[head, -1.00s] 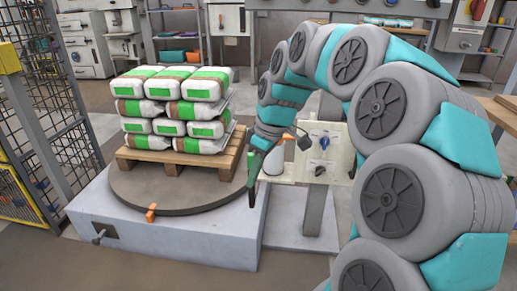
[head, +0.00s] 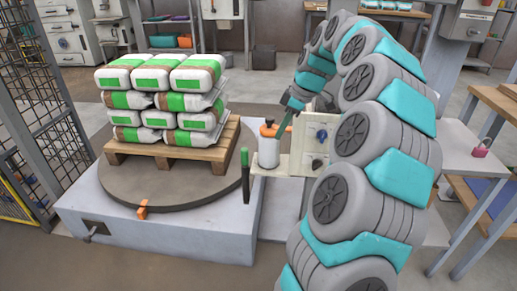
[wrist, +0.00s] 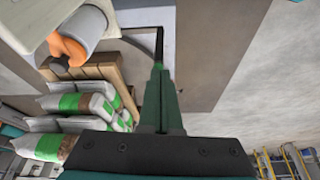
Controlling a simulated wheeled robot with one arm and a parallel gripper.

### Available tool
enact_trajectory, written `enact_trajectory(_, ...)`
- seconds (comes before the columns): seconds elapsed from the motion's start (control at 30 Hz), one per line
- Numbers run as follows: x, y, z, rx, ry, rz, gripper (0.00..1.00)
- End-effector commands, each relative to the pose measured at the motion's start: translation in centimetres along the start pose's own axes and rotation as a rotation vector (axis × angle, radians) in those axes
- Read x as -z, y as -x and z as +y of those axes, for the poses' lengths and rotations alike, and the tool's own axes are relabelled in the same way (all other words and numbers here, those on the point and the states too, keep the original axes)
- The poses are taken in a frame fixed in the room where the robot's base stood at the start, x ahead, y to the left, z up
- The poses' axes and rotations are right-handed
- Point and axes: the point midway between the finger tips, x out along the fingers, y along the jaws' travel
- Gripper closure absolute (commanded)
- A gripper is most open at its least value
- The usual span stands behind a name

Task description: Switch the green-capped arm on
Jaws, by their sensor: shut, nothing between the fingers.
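The green-capped arm (head: 245,172) is a thin dark rod with a green top, standing nearly upright at the right front of the turntable in the head view. In the wrist view its dark rod (wrist: 159,43) shows just past my fingertips, with a green end close to them. I cannot tell whether they touch. My gripper (head: 281,132) is shut and empty, with dark green fingers, up and right of the arm in the head view. In the wrist view my gripper (wrist: 161,75) points toward the rod.
A white bottle with an orange top (head: 268,148) stands on a bracket close to my fingers. Behind it is a pale control box (head: 318,135) with knobs. A pallet (head: 185,152) of green-banded bags sits on the turntable (head: 150,188). Floor in front is clear.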

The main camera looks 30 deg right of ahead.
Motion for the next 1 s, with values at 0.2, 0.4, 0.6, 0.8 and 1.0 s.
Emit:
enact_trajectory(0.2, 0.0, -2.0, -0.1, 0.003, 0.000, -0.001, 1.00)
enact_trajectory(0.4, 0.0, -5.8, -0.2, 0.007, -0.001, -0.002, 1.00)
enact_trajectory(0.6, 0.0, -9.7, -0.1, 0.004, -0.001, -0.001, 1.00)
enact_trajectory(0.8, 2.5, -10.9, -0.1, 0.003, 0.000, -0.002, 1.00)
enact_trajectory(1.0, 3.6, -11.4, -0.1, 0.002, 0.000, -0.001, 1.00)
